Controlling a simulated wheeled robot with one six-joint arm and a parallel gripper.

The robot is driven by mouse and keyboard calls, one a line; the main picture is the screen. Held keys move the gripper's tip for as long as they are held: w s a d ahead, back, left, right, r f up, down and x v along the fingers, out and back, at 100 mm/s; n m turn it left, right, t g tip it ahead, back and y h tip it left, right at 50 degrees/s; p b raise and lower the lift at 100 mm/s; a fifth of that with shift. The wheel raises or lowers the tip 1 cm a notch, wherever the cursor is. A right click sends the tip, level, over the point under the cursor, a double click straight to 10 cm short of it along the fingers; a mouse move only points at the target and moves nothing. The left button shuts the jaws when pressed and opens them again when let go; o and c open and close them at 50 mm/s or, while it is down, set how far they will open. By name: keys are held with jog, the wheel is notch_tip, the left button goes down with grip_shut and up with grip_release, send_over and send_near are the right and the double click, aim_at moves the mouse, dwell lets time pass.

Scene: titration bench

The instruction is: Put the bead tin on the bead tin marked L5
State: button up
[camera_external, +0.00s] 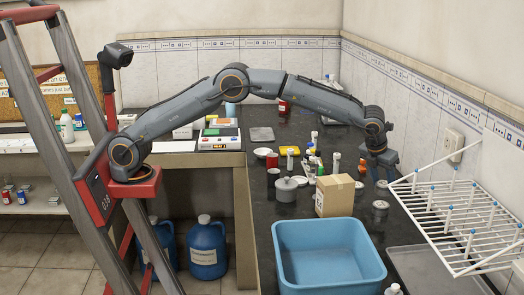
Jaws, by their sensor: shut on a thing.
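My gripper (382,176) points straight down over the right part of the dark bench, to the right of the cardboard box. It is shut on a small grey round tin (382,185), apparently the bead tin, which shows just below the fingers. Another low grey tin (380,206) stands on the bench a little nearer the camera, to the right of the box and apart from the held tin. Marks on the tins are too small to read, so I cannot tell which is L5.
A cardboard box (334,196) and a blue tub (328,255) stand to the left and in front. A white drying rack (455,222) juts out on the right. A grey lidded pot (286,190), bottles and jars crowd the bench left of the gripper.

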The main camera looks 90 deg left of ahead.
aim_at(382, 194)
jog(key=shift+f+p, duration=0.45)
jog(key=shift+f, duration=1.7)
jog(key=shift+f, duration=0.15)
jog(key=o, duration=1.1)
jog(key=shift+c, duration=0.2)
jog(key=b+v, duration=0.2)
jog(key=v, duration=1)
